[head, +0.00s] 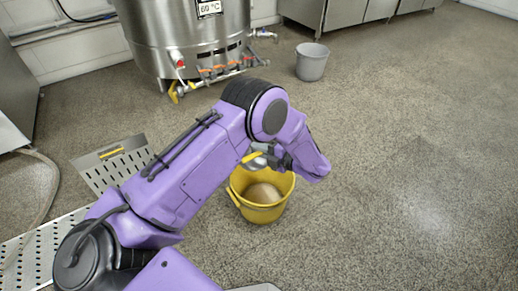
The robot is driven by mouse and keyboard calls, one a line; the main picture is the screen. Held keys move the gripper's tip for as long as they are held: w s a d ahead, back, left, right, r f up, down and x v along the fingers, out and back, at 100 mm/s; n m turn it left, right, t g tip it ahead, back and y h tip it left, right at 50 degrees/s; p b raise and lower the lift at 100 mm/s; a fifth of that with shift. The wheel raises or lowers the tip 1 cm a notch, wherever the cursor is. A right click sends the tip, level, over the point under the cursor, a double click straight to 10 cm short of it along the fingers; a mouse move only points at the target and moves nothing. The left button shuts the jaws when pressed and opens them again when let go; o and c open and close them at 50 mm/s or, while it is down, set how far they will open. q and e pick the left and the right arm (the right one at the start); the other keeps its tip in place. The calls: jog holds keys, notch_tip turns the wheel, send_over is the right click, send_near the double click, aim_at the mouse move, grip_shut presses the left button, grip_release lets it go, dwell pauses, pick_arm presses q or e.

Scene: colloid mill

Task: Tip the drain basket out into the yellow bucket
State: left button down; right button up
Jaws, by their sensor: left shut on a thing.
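The yellow bucket (262,212) stands upright on the floor near the middle of the head view, with a tan mass (263,192) visible inside. My left arm reaches across from the lower left. My left gripper (262,160) is above the bucket's back left rim, partly hidden by its own arm. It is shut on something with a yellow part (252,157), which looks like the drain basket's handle. The rest of the basket is hidden, so I cannot tell its tilt or whether anything is in it. My right gripper is out of view.
A perforated metal plate with a yellow handle (111,166) lies at left, near a perforated floor strip (30,250). A steel tank with valves (185,35) stands behind. A grey bucket (312,63) stands farther back. Floor to the right is clear.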

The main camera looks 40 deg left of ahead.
pick_arm(q)
jog(key=shift+r, duration=0.1)
jog(key=r+h+p, duration=0.1)
jog(key=p, duration=0.2)
jog(key=shift+a+r+h, duration=0.1)
jog(key=shift+r+h, duration=0.15)
jog(key=shift+h, duration=0.05)
notch_tip(320, 180, up, 4)
jog(key=m+g+h+p, duration=0.1)
jog(key=h+p, duration=0.2)
jog(key=h, duration=0.1)
jog(key=m+g+h+p, duration=0.1)
jog(key=h+p, duration=0.3)
jog(key=m+g+h+p, duration=0.1)
jog(key=g+h+p, duration=0.1)
jog(key=h+p, duration=0.2)
jog(key=shift+r+m, duration=0.2)
jog(key=shift+m, duration=0.1)
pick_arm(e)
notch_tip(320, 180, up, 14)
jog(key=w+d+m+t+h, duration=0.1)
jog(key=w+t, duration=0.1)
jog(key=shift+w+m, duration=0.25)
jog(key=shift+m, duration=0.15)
